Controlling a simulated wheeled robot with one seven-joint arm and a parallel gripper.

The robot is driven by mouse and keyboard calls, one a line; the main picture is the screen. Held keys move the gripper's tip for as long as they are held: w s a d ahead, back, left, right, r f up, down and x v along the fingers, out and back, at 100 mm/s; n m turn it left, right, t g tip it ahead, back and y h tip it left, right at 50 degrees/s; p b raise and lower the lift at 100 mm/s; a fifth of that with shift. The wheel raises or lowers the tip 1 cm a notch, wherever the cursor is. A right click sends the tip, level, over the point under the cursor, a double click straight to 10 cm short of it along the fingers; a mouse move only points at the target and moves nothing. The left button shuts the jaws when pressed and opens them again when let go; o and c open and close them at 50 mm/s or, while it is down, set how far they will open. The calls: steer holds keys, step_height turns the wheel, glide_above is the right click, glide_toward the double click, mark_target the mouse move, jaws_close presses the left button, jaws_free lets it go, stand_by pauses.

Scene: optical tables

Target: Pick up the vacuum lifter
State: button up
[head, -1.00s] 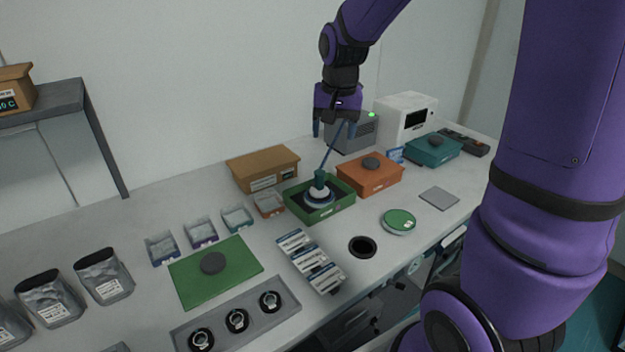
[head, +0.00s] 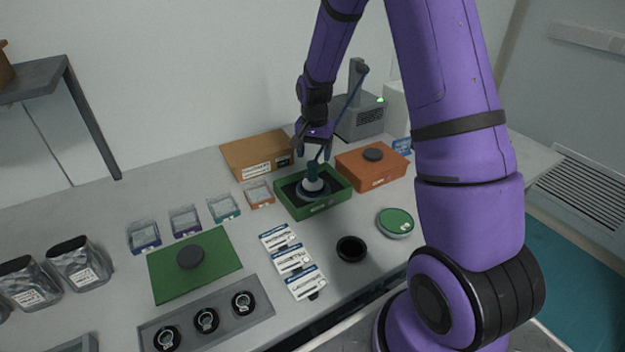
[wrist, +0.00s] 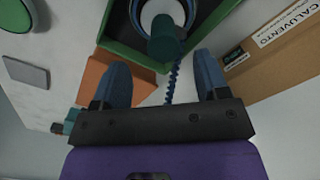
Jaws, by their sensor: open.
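The vacuum lifter (head: 312,180) has a teal handle and a white rounded lower part. It stands upright on a dark round piece in the open green box (head: 321,208). A blue coiled hose runs from it up to a post on the grey unit (head: 361,122). My gripper (head: 312,154) is open and empty, just above and behind the lifter's handle. In the wrist view the lifter's teal top (wrist: 167,38) is ahead of the gap between my blue fingers, and the hose passes through that gap. Nothing is held.
A brown box (head: 256,155) stands left of the green box, and an orange box (head: 373,170) with a dark knob stands at its right. Small clear trays (head: 223,207), label cards (head: 291,258) and a round green lid (head: 396,222) lie nearby. The table front has bare patches.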

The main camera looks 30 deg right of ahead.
mark_target(313, 163)
steer(key=shift+w+a+f, duration=0.1)
steer(key=shift+f, duration=1.5)
steer(key=shift+w+a+f, duration=0.1)
steer(key=shift+f, duration=1.45)
steer(key=shift+c, duration=0.5)
steer(key=c, duration=1.1)
steer(key=shift+c, duration=0.2)
steer(key=shift+r, duration=0.15)
